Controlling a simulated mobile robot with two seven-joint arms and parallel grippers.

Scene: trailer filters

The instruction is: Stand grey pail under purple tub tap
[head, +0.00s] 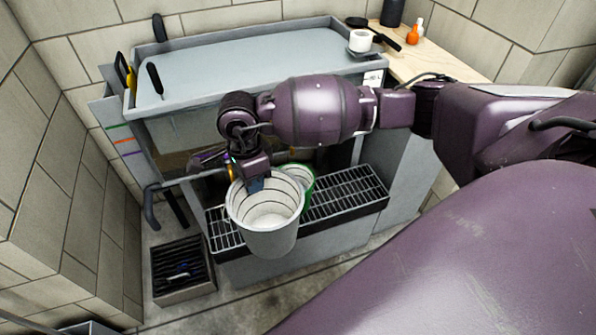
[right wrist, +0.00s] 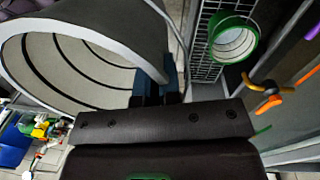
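The grey pail (head: 266,238), with a white ringed inside, hangs tilted slightly over the front of the black drip grating. My right gripper (head: 256,184) is shut on its far rim. In the right wrist view the pail (right wrist: 75,65) fills the left, its wall between the fingers (right wrist: 157,88). A purple tap part (head: 206,157) shows behind, low on the tank front, partly hidden by my arm. My left gripper is not in view.
A green-rimmed pail (head: 306,178) stands on the grating (head: 345,196), close behind the grey pail; it also shows in the wrist view (right wrist: 233,40). The grating's right part is clear. A dark slotted crate (head: 181,270) sits on the floor at left.

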